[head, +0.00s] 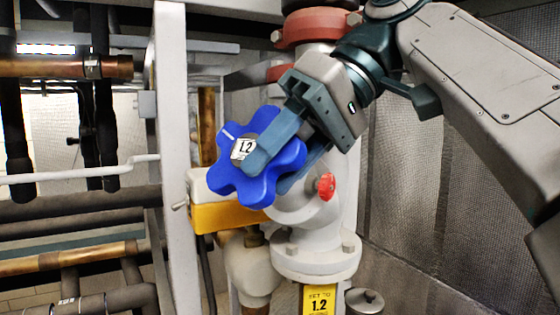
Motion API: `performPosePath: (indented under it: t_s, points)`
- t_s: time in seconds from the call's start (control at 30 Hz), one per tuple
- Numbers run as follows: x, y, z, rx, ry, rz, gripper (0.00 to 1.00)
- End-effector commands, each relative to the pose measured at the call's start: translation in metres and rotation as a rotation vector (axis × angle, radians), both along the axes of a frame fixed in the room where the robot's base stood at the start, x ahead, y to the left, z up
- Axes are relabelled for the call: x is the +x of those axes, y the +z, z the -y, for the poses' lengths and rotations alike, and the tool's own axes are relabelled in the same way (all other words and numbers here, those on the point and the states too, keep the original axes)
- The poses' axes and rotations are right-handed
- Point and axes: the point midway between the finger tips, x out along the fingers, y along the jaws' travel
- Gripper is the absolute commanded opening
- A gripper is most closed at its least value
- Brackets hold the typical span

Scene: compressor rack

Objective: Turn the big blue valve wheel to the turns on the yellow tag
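The big blue valve wheel (228,182) is lobed and faces toward me. A white label on its hub reads 1.2, and a short white line marks its upper left lobe. The yellow tag (318,297) below the pipe flange reads "SET TO 1.2"; its lower edge is cut off. My gripper (272,170) reaches in from the upper right. One finger lies across the wheel's face beside the label; the other passes at the wheel's right side, partly hidden. Part of the wheel shows between the fingers. I cannot tell whether they press on it.
A small red knob (326,186) sits just right of the wheel. A yellow and white box (228,214) is below it. A grey upright post (178,150) stands close on the left. A red flange (315,27) is above. Dark and copper pipes fill the left side.

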Motion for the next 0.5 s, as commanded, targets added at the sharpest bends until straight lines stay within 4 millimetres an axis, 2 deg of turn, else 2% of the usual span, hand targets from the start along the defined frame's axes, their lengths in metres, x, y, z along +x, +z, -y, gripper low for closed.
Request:
performPosePath:
  t_s: [0.5]
  points:
    - [-0.0002,-0.0004,0.0002,0.0,0.0,-0.001,0.42]
